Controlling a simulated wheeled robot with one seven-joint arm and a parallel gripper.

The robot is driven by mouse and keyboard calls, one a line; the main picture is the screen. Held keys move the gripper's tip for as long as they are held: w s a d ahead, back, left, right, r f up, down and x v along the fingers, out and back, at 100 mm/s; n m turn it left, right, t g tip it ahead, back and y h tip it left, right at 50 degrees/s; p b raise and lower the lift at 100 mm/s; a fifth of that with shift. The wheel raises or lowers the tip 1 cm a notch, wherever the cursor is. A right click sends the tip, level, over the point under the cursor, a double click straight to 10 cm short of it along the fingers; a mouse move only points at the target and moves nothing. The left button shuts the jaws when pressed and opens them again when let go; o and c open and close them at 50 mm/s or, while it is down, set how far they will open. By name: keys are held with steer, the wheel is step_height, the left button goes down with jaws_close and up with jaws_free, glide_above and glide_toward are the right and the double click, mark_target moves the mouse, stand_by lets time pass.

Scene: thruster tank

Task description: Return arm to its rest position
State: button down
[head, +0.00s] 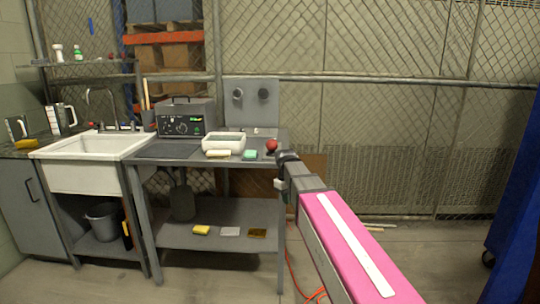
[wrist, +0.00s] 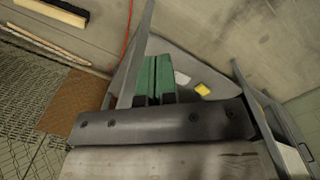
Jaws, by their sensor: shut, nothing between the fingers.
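My arm, with a pink link, reaches in from the lower right of the head view. My gripper (head: 284,157) is at its far end, by the right front corner of the grey workbench (head: 180,152). It looks small and dark there, so its fingers are hard to make out. In the wrist view my gripper (wrist: 155,78) shows as two green finger pads side by side, shut and empty. A red ball (head: 271,146) rests on the bench top just left of the gripper. It appears apart from the gripper.
A white tray (head: 222,140), a sponge and a grey device (head: 186,118) stand on the bench. A white sink (head: 95,145) adjoins it at left. The lower shelf holds a yellow sponge (head: 201,230). A blue object (head: 515,200) stands far right. Floor right of the bench looks mostly clear.

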steer(key=s+d+f+m, duration=0.4)
steer(key=s+d+f, duration=0.2)
steer(key=s+f, duration=0.2)
steer(key=s+d+f+m, duration=0.3)
steer(key=s+d+f, duration=0.3)
steer(key=s+f, duration=0.3)
step_height(320, 180, down, 3)
steer(key=shift+r+m+y, duration=0.15)
steer(key=shift+m+y, duration=0.15)
steer(key=shift+m, duration=0.1)
